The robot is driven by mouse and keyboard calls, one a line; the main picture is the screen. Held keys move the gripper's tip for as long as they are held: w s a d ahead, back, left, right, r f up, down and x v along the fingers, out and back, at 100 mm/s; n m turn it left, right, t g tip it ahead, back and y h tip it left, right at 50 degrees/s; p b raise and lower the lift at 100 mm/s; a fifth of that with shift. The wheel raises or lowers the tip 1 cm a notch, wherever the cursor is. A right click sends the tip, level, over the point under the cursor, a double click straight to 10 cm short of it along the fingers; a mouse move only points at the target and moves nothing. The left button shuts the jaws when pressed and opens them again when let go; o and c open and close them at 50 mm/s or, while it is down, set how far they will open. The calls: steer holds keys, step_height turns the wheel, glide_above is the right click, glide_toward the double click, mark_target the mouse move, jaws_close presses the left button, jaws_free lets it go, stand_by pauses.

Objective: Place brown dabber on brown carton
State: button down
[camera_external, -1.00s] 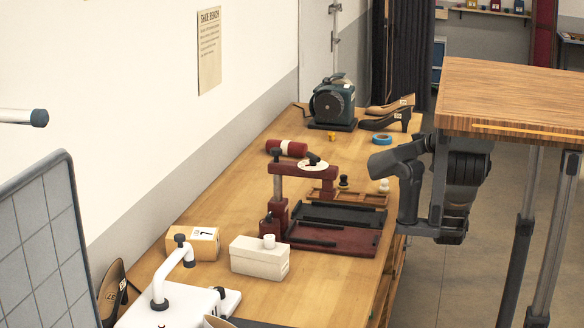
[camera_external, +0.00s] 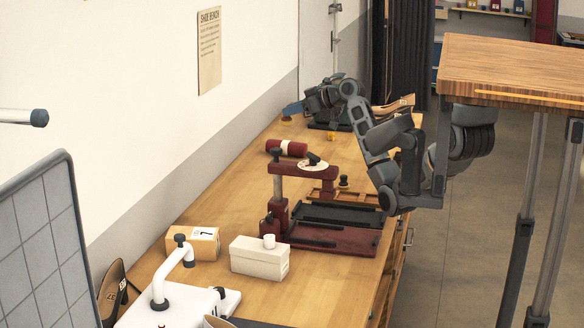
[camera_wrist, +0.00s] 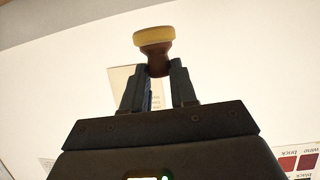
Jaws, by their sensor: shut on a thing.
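My gripper (camera_wrist: 157,82) is shut on the brown dabber (camera_wrist: 154,52), which has a brown handle and a yellowish pad facing up in the wrist view. The brown carton (camera_external: 206,246), with a white label marked 7, sits on the near left of the bench, well apart from my gripper. A white machine's arm partly covers the carton's left side.
A dark red press (camera_external: 300,168) and a red roll (camera_external: 287,148) lie between. A white machine (camera_external: 172,308) stands in front. A dark dabber (camera_external: 344,182) stands by the tray.

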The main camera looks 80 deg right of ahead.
steer(key=w+a+r+n+y+p, duration=0.1)
steer(key=w+a+r, duration=0.35)
steer(key=a, duration=0.35)
steer(key=w+a+r+n+y+p, duration=0.15)
steer(key=w+a+r, duration=0.3)
steer(key=a, duration=0.45)
steer(key=n+g+y, duration=0.1)
steer(key=n+y, duration=0.2)
glide_above(205, 242)
steer(key=s+d, duration=0.3)
steer(key=d, duration=0.1)
step_height(205, 242, down, 27)
steer(key=shift+m, duration=0.25)
steer(key=shift+w+f, duration=0.2)
steer(key=shift+f, duration=1.95)
steer(key=shift+f, duration=0.1)
steer(key=c, duration=0.9)
jaws_free()
